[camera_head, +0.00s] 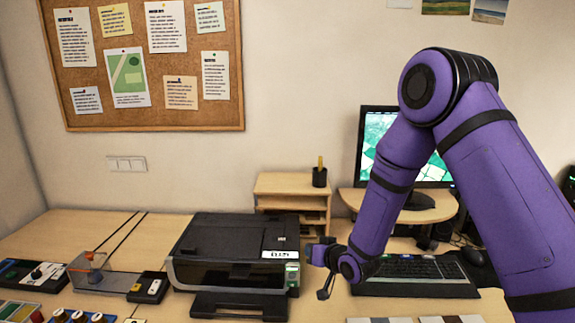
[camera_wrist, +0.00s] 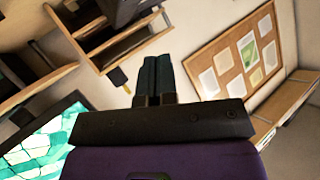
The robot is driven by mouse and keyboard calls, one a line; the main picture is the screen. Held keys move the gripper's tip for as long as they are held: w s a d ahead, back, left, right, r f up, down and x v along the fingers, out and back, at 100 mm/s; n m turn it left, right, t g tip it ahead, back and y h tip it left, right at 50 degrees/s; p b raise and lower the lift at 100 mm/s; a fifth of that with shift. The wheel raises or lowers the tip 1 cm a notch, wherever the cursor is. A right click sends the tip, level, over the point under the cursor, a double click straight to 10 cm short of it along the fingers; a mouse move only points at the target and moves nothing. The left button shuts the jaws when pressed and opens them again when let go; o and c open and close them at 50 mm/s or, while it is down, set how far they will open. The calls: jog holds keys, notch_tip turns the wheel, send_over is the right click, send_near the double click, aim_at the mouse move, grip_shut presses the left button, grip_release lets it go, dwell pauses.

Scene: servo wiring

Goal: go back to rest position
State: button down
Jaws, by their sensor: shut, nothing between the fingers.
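My purple arm reaches in from the right in the head view, and my gripper (camera_head: 326,292) hangs low over the desk, just right of the black printer (camera_head: 235,250) and left of the keyboard. In the wrist view my gripper (camera_wrist: 158,62) has its two dark fingers side by side, shut, with nothing held. From the head view I cannot tell whether the gripper touches the printer's side.
A black keyboard (camera_head: 420,272) and a monitor (camera_head: 378,130) on a small wooden stand are behind and beside my arm. A wooden shelf unit (camera_head: 290,190) stands behind the printer. A servo device (camera_head: 92,275) with cables and a small black box (camera_head: 148,287) lie left. Space above the desk is clear.

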jog(key=s+d+r+m+g+h, duration=0.1)
jog(key=s+d+r+h, duration=0.25)
jog(key=d+r, duration=0.65)
jog(key=s+d+r+g+h, duration=0.1)
jog(key=s+d+r+h, duration=0.3)
jog(key=r, duration=0.9)
jog(key=s+d+r+g, duration=0.1)
jog(key=s+d+r, duration=0.2)
jog(key=s, duration=0.7)
jog(key=s+d+r+m+g, duration=0.1)
jog(key=s+d+r, duration=0.2)
jog(key=s, duration=0.6)
jog(key=s+d+r+g, duration=0.1)
jog(key=s+d+r, duration=0.2)
jog(key=s, duration=0.7)
jog(key=shift+s+d+m+g, duration=0.2)
jog(key=shift+s+m+g, duration=0.1)
jog(key=shift+s+g, duration=0.1)
jog(key=shift+w, duration=0.1)
